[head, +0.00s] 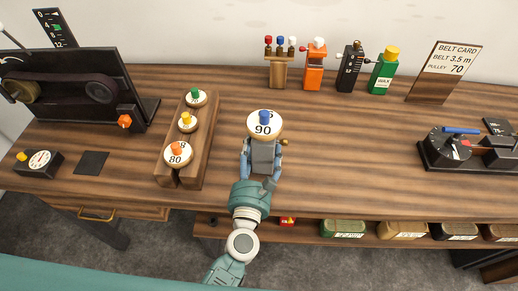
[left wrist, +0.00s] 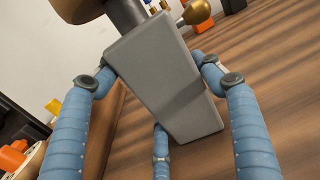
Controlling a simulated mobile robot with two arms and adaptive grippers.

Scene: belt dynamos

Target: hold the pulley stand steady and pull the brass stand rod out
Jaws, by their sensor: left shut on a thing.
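The grey pulley stand (head: 263,155) stands on the wooden table near its front edge. A cream pulley marked 90 (head: 263,127) with a blue knob sits on its top. The brass stand rod (head: 285,142) sticks out at the stand's right side; its round brass knob also shows in the left wrist view (left wrist: 197,12). My left gripper (head: 261,168) is shut on the stand from the front. In the left wrist view its blue fingers (left wrist: 162,85) lie around the grey block (left wrist: 160,75), on both sides and below. My right gripper is not in view.
A wooden rack (head: 196,140) with several numbered pulleys stands close on the left. A dark belt machine (head: 75,85) is farther left. A black device with a blue handle (head: 465,148) is at the right. The table right of the stand is clear.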

